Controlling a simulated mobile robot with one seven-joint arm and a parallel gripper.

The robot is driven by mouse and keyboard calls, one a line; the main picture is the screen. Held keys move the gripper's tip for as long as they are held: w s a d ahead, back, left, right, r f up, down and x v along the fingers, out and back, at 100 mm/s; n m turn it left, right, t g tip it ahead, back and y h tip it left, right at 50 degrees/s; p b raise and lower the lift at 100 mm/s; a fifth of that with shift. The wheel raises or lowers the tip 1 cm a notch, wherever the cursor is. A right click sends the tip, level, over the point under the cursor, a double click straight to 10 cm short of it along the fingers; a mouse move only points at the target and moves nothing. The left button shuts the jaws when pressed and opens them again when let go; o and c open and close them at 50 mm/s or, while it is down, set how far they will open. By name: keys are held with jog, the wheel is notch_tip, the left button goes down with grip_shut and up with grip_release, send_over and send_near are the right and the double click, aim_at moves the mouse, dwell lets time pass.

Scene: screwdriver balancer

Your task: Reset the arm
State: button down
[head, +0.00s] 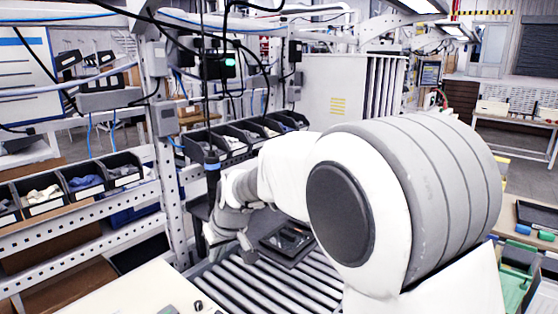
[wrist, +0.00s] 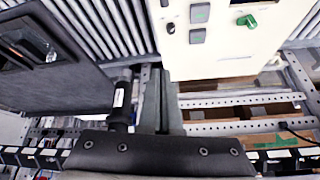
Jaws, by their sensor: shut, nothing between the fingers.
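My arm fills the middle and right of the head view and bends down toward the roller conveyor (head: 262,291). The gripper's fingertips cannot be made out there. In the wrist view my gripper (wrist: 161,75) points up the picture, with its two grey fingers together and nothing between them. A dark screwdriver-like tool with a white label (wrist: 119,98) shows just left of the fingers. I cannot tell whether it touches them. In the head view a hanging screwdriver with a blue band (head: 211,164) is beside my wrist, on the left.
A dark tray (head: 288,243) lies on the rollers; a dark padded panel (wrist: 75,88) is left of the fingers. A white control box (wrist: 225,62) with a green knob lies ahead. Part bins (head: 85,184) line the metal rack (head: 172,200). Cables hang above.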

jog(key=s+d+r+m, duration=0.1)
jog(key=s+d+r, duration=0.25)
jog(key=d, duration=0.25)
jog(key=s+d+r+m+h, duration=0.1)
jog(key=s+d+r, duration=0.1)
jog(key=s+d, duration=0.25)
jog(key=s+d+r+m, duration=0.1)
jog(key=s+d+r, duration=0.2)
jog(key=d, duration=0.3)
jog(key=s+d+f+m+t+h, duration=0.1)
jog(key=s+d+m, duration=0.3)
jog(key=s+d, duration=0.8)
jog(key=s+h, duration=0.1)
jog(key=s, duration=0.2)
jog(key=shift+s+h, duration=0.25)
jog(key=shift+h, duration=0.15)
